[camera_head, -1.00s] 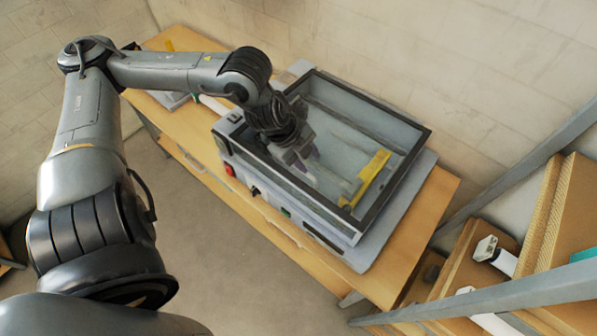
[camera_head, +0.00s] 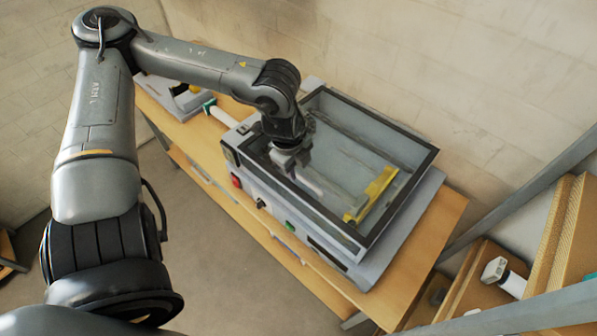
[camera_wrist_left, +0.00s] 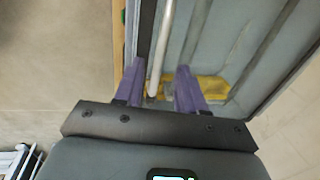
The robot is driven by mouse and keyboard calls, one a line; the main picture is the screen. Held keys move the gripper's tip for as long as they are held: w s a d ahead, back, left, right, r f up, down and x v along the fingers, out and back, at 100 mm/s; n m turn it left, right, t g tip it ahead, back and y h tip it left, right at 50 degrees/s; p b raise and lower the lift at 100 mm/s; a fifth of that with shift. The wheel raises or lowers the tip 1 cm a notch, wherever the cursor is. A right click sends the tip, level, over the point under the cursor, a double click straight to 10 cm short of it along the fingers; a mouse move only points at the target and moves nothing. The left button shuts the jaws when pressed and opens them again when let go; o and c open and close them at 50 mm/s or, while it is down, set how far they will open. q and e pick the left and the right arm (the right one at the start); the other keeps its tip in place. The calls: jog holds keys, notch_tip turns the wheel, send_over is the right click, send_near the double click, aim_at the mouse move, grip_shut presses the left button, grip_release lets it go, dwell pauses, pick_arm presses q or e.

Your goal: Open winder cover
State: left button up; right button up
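The laminator (camera_head: 345,250) is a grey machine on a wooden bench. A clear cover with a dark frame (camera_head: 395,213) lies flat over its top, and rollers and a yellow part (camera_head: 372,194) show through it. My left gripper (camera_head: 304,176) points down over the left front part of the cover. In the left wrist view the purple fingers (camera_wrist_left: 158,80) are spread apart, with a pale bar (camera_wrist_left: 160,45) seen between them and the dark frame edge (camera_wrist_left: 143,40) by the left finger. I cannot tell whether they touch the cover. My right gripper is not in view.
The bench (camera_head: 430,235) has bare wood to the right of the machine. A white roll (camera_head: 220,115) and a grey device (camera_head: 178,100) lie behind its left end. A shelf rack (camera_head: 535,255) stands at the right. A red button (camera_head: 237,181) is on the machine's front.

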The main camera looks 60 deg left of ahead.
aim_at(299, 176)
pick_arm(q)
jog(key=shift+w+a+f, duration=0.1)
jog(key=shift+w+f, duration=0.1)
jog(key=shift+f, duration=0.8)
jog(key=shift+w+a+f, duration=0.1)
jog(key=shift+w+f, duration=0.05)
jog(key=shift+f, duration=0.8)
grip_shut()
jog(key=shift+d, duration=0.1)
